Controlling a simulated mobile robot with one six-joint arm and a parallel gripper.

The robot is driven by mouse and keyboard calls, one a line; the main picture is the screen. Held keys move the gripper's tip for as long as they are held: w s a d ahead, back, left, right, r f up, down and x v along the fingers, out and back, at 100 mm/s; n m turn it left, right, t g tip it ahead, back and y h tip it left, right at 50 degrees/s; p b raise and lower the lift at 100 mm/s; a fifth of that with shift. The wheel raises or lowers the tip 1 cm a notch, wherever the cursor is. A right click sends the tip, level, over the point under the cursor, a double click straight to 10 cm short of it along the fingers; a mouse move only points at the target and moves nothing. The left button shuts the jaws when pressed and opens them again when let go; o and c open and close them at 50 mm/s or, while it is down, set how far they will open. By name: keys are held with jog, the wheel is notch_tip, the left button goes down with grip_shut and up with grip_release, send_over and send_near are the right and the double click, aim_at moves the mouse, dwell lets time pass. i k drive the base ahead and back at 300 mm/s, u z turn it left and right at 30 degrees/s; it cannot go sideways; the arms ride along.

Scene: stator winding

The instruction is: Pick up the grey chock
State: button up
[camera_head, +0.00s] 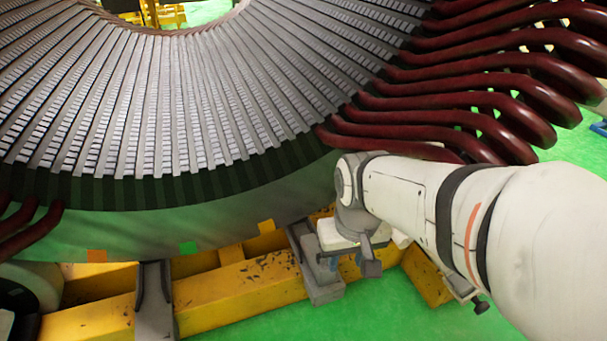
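A grey block-like piece (318,279), which may be the grey chock, sits against the yellow beam under the stator's lower rim. A similar grey piece (155,302) stands further left across the same beam. My arm reaches in from the right, and my gripper (358,258) hangs just right of the nearer grey piece, close to it and partly overlapping it in the picture. The fingers are small and dark. I cannot tell whether they touch the piece or how far apart they are.
The large stator (190,100) with its slotted grey core fills the upper left. Dark red coil bars (470,110) stick out at the upper right, close above my arm. The yellow beam (240,290) runs below. Bare green floor (380,318) lies in front.

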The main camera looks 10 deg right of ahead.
aim_at(309, 245)
jog(key=z, duration=2.5)
jog(key=k, duration=1)
jog(key=u, duration=1.55)
jog(key=i, duration=1)
jog(key=u, duration=0.1)
